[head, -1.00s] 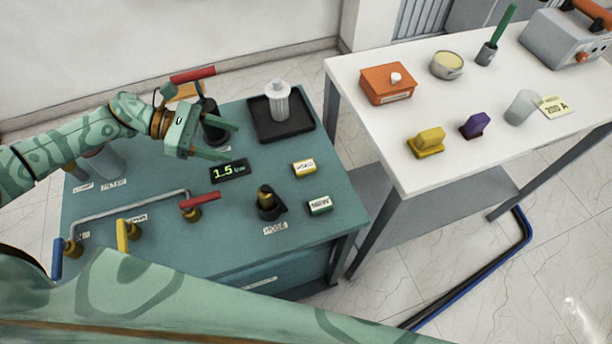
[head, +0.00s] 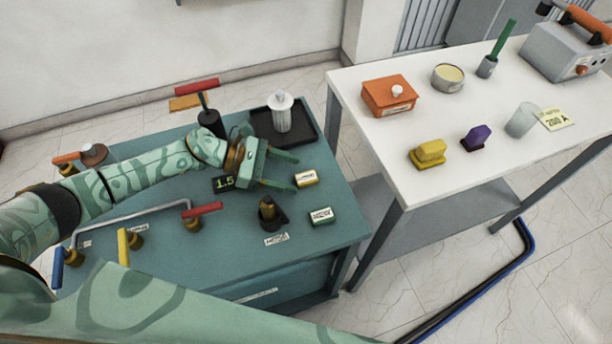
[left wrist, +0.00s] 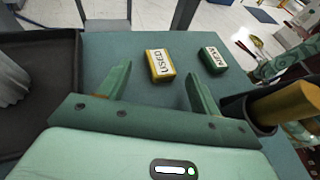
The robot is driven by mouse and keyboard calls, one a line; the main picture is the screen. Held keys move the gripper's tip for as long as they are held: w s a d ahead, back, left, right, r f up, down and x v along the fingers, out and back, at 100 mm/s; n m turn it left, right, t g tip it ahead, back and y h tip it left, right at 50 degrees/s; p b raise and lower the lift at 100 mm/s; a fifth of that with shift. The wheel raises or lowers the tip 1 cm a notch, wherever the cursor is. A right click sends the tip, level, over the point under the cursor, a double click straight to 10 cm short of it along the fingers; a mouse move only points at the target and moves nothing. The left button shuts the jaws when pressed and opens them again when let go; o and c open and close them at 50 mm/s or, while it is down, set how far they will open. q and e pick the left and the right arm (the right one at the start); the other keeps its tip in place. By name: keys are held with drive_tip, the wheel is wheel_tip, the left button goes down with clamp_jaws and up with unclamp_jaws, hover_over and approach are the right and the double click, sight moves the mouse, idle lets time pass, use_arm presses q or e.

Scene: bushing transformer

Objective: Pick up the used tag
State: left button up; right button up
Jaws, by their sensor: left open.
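The used tag is a small yellow block with a white label (head: 306,179) on the teal table. In the left wrist view the used tag (left wrist: 160,65) reads "USED" and lies beyond and between my fingertips, untouched. My left gripper (head: 292,172) is open and empty just left of the tag; its two green fingers also show in the left wrist view (left wrist: 157,82). A green tag with a white label (head: 321,216) lies nearer the table's front right, and it shows right of the used tag in the left wrist view (left wrist: 214,59). My right gripper is not seen.
A black tray (head: 264,122) with a white-grey cylinder (head: 282,114) stands behind the gripper. A dark holder with a brass piece (head: 269,213) stands in front. A red-handled valve (head: 203,209) and pipe are left. The white table (head: 380,130) stands right, across a gap.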

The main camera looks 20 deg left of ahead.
sight(306, 179)
use_arm(q)
drive_tip(key=x, duration=0.2)
drive_tip(key=shift+d, duration=0.4)
drive_tip(key=c, duration=1.2)
